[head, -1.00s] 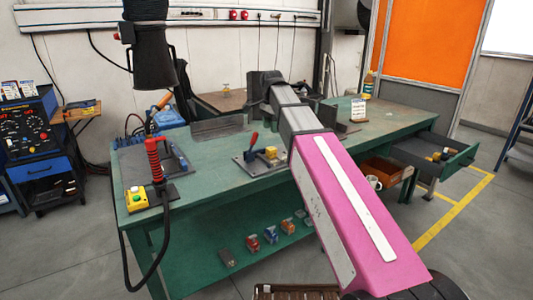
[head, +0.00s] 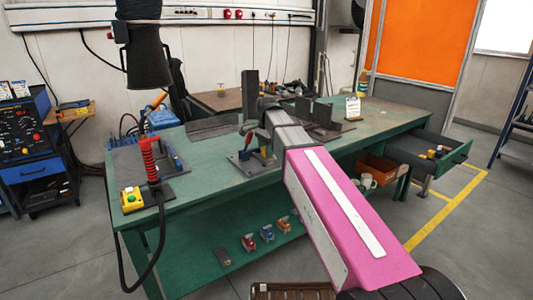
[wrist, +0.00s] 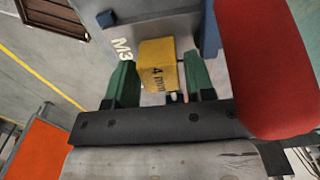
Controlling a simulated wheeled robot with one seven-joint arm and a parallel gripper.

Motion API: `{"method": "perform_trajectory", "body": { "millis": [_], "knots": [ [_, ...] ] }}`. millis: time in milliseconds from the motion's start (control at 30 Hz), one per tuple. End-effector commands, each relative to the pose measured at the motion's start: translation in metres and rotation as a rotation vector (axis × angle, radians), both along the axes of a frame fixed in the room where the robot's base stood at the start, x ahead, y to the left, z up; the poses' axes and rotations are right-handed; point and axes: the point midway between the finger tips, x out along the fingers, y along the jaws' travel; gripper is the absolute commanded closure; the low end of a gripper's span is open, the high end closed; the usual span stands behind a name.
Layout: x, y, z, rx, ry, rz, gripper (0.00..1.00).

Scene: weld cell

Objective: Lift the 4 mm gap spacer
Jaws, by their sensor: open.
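The yellow gap spacer (wrist: 158,64), marked "4 mm", shows in the wrist view between the two green fingers of my gripper (wrist: 161,84). My gripper is open, with a finger on either side of the block; I cannot tell whether either finger touches it. A grey plate marked "M3" (wrist: 122,48) lies around the spacer. A large red handle (wrist: 267,65) stands close on the right. In the head view the clamp fixture (head: 241,164) sits on the green bench, and my arm hides part of it.
The green bench (head: 200,160) carries a dark base with a red coiled torch (head: 151,160) at left and dark angle plates (head: 318,115) behind my arm. An open drawer (head: 442,152) juts out at right. Several small clamps stand on the lower shelf.

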Motion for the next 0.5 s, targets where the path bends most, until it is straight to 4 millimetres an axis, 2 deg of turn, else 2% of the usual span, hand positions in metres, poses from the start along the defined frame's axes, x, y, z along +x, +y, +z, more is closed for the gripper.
{"method": "perform_trajectory", "body": {
  "millis": [267,300,400,467,500],
  "knots": [
    [0.0003,0.0002,-0.0062,0.0,-0.002,0.0,0.51],
    [0.0002,0.0001,-0.0062,0.001,-0.001,0.0,0.58],
    [0.0002,0.0001,-0.0061,0.001,-0.001,0.0,0.87],
    [0.0002,0.0001,-0.0061,0.001,-0.001,0.0,0.87],
    [0.0003,0.0002,-0.006,0.001,-0.001,0.0,0.91]
  ]
}}
